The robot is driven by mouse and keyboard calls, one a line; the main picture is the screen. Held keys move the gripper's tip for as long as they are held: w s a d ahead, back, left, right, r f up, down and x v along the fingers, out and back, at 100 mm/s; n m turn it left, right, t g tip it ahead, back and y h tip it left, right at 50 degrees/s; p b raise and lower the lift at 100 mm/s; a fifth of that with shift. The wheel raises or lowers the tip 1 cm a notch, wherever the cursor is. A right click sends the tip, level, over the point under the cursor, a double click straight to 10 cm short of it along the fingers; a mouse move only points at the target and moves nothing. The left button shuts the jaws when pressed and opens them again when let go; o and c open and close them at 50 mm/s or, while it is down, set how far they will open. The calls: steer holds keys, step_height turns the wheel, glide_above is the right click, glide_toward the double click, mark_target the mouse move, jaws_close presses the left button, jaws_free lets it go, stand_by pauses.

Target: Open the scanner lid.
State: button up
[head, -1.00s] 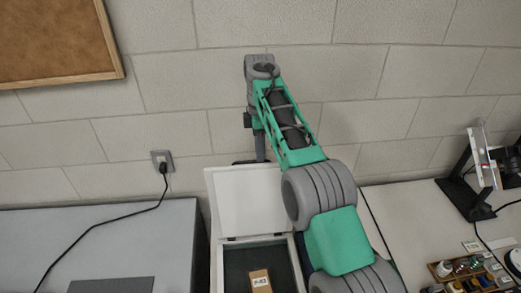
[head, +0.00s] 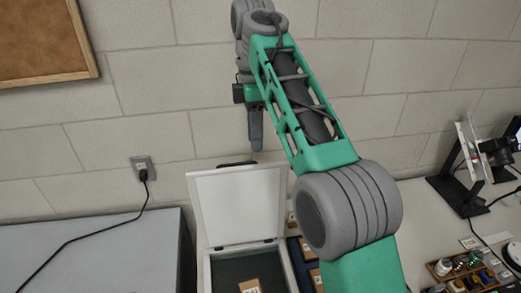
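The scanner's white lid (head: 238,207) stands raised, hinged at its lower edge and leaning back towards the wall. A dark handle (head: 237,164) shows at its top edge. The scanner's dark bed (head: 232,270) is uncovered, with a brown labelled packet (head: 249,286) lying on it. My gripper (head: 255,146) points down above the lid's top edge and looks apart from the handle. It is seen side-on, so the gap between its fingers is hidden.
A grey surface (head: 95,245) with a cable to a wall socket (head: 144,168) lies on the left. A wooden rack of small bottles (head: 470,272) and a dark stand (head: 458,195) are on the right. Dark trays (head: 305,262) sit beside the scanner.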

steer(key=s, duration=0.1)
steer(key=s+d+r, duration=0.1)
steer(key=s+r, duration=0.1)
steer(key=s, duration=0.1)
steer(key=shift+d, duration=0.3)
steer(key=s+d+f+m+t, duration=0.35)
steer(key=d+f+m, duration=0.45)
steer(key=d+m, duration=0.35)
steer(key=s+d+f+m+t, duration=0.1)
steer(key=s+d+f+m, duration=0.3)
steer(key=f, duration=0.3)
steer(key=s+d+f+m+t, duration=0.1)
steer(key=s+d+f+m, duration=0.2)
steer(key=f, duration=0.4)
steer(key=shift+s+d+m, duration=0.4)
steer(key=shift+s+m, duration=0.4)
steer(key=shift+m, duration=0.45)
